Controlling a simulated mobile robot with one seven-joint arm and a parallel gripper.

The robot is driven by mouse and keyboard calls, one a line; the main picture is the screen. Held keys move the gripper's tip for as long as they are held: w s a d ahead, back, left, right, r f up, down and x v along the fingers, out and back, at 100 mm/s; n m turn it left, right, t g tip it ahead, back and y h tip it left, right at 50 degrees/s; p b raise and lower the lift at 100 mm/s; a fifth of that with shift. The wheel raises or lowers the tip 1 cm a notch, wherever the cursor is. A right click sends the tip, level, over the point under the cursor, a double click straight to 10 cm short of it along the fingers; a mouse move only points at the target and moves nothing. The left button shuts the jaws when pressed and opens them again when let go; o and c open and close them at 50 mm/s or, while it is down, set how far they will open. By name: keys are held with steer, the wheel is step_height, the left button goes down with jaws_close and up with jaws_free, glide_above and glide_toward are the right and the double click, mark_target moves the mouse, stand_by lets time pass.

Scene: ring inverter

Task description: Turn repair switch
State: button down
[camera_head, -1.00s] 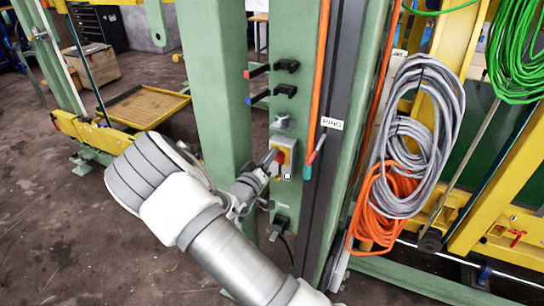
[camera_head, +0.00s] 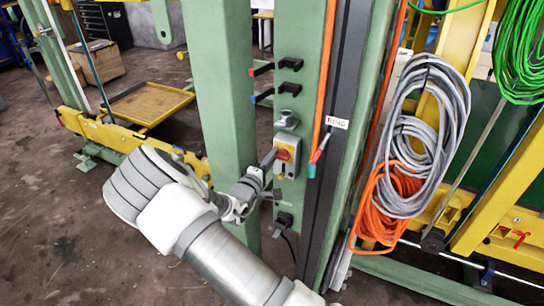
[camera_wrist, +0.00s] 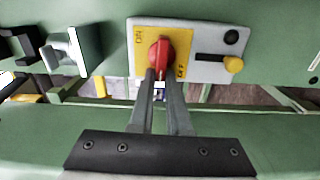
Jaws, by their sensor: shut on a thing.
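The repair switch is a red rotary knob (camera_wrist: 160,52) on a yellow plate (camera_wrist: 144,62) marked ON and OFF, set in a pale grey box (camera_wrist: 203,63). The knob's handle runs roughly up and down in the wrist view, in line with my fingers. My gripper (camera_wrist: 161,80) is shut on the red knob, with a finger on each side of its lower end. In the head view the switch box (camera_head: 291,145) is on a green post, and my gripper (camera_head: 270,160) reaches it from the left. The fingertips partly hide the knob there.
A grey knob fitting (camera_head: 286,119) sits just above the switch, with black handles (camera_head: 290,89) higher up. A socket with a cable (camera_head: 284,219) is below. An orange conduit (camera_head: 325,70) and coiled grey cable (camera_head: 424,130) are to the right.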

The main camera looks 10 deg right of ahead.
steer(key=shift+s+d+f+n, duration=0.25)
steer(key=shift+d+f+n, duration=0.05)
steer(key=shift+d+f, duration=0.05)
steer(key=c, duration=0.9)
jaws_free()
steer(key=shift+r, duration=0.25)
steer(key=shift+w+a, duration=0.1)
steer(key=shift+w, duration=0.05)
steer(key=b+v, duration=0.1)
steer(key=v, duration=1.6)
steer(key=shift+a+r+b, duration=0.1)
steer(key=shift+b, duration=0.2)
